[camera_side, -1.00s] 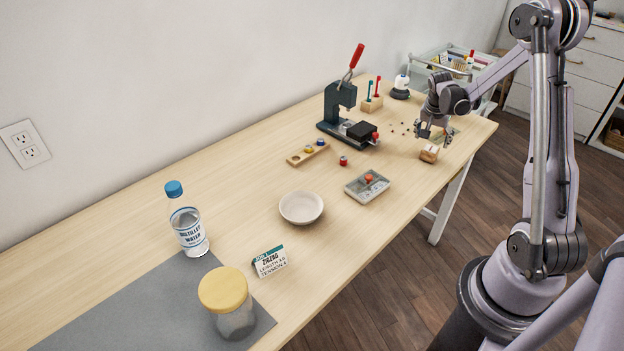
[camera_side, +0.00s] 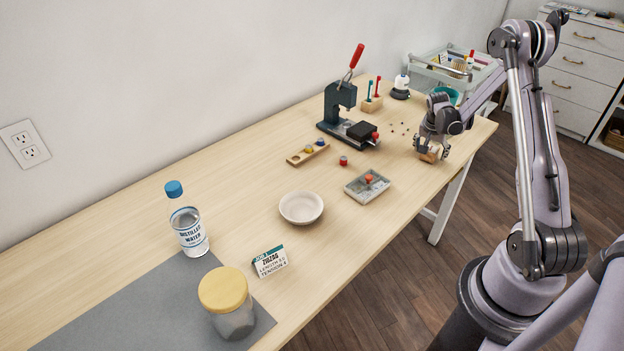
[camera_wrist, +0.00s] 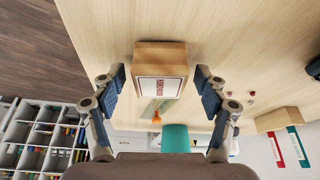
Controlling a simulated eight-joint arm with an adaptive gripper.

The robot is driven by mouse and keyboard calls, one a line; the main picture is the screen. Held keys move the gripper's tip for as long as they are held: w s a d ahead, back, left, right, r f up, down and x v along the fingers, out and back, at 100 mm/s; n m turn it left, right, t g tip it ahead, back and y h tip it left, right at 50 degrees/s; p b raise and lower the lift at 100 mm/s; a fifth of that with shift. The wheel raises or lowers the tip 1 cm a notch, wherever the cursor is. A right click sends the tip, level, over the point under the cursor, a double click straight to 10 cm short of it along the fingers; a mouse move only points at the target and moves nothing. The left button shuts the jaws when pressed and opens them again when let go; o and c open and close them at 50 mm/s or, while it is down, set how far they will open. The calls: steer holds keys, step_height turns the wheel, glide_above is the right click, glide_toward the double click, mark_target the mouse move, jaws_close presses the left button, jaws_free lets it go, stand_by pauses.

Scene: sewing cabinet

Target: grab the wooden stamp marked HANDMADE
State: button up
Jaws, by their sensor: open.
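The wooden stamp (camera_wrist: 160,57) is a light wooden block with a white label bearing red HANDMADE lettering. In the wrist view it lies between the two blue-padded fingers of my gripper (camera_wrist: 160,92), with a gap on each side. In the side view the stamp (camera_side: 431,155) sits on the table near its right front edge, partly hidden by my gripper (camera_side: 432,150), which is open and down around it.
A grey tray (camera_side: 355,193) with a red piece, a red spool (camera_side: 343,160) and a black press (camera_side: 340,110) stand to the left. Small dark bits (camera_side: 401,128) lie behind. A wooden holder (camera_side: 372,105) with upright tools stands farther back. The table edge is close.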

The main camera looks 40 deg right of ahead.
steer(key=c, duration=1.2)
steer(key=shift+c, duration=0.2)
steer(key=shift+r, duration=0.15)
